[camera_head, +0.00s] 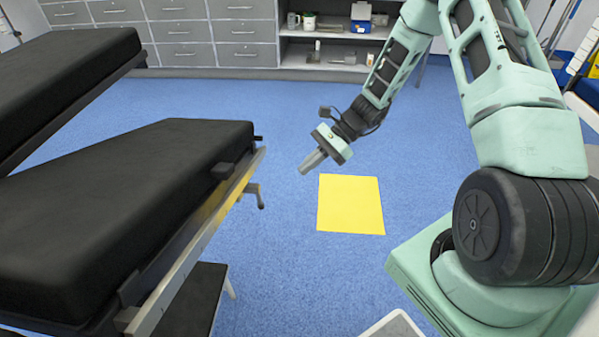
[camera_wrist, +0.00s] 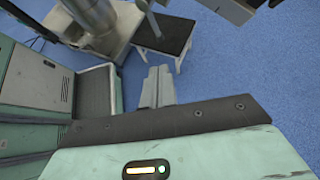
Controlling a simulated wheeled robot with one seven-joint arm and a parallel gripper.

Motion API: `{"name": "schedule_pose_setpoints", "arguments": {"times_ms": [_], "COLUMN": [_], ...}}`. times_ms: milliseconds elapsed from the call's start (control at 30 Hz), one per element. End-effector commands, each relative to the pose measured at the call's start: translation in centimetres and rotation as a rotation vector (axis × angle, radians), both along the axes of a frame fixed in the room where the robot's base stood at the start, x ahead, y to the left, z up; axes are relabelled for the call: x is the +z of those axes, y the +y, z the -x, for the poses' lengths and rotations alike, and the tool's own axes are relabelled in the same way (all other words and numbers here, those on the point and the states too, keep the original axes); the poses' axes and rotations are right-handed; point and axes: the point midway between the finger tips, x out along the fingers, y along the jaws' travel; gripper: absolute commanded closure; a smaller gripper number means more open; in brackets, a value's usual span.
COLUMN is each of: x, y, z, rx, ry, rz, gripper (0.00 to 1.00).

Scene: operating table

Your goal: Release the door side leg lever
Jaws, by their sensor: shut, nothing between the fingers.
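The operating table has black padded sections, with the nearer pad (camera_head: 130,200) at left in the head view and a metal side rail (camera_head: 195,250) along its right edge. A small grey lever-like handle (camera_head: 258,194) hangs under the rail's far end; I cannot tell for sure that it is the leg lever.
A yellow mat (camera_head: 350,204) lies on the blue floor right of the handle. A second black pad (camera_head: 65,75) is at upper left. A step stool (camera_wrist: 166,36) and metal table column (camera_wrist: 100,20) show in the wrist view. Grey drawers (camera_head: 180,32) line the back.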

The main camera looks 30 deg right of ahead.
Motion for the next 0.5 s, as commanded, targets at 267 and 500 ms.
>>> {"name": "schedule_pose_setpoints", "arguments": {"times_ms": [267, 500], "x": [-3.5, -4.5], "y": [5.0, 8.7], "z": [-0.1, -0.3], "rx": [0.006, 0.006], "ry": [0.002, 0.000], "rz": [-0.002, 0.001], "gripper": [1.00, 1.00]}}
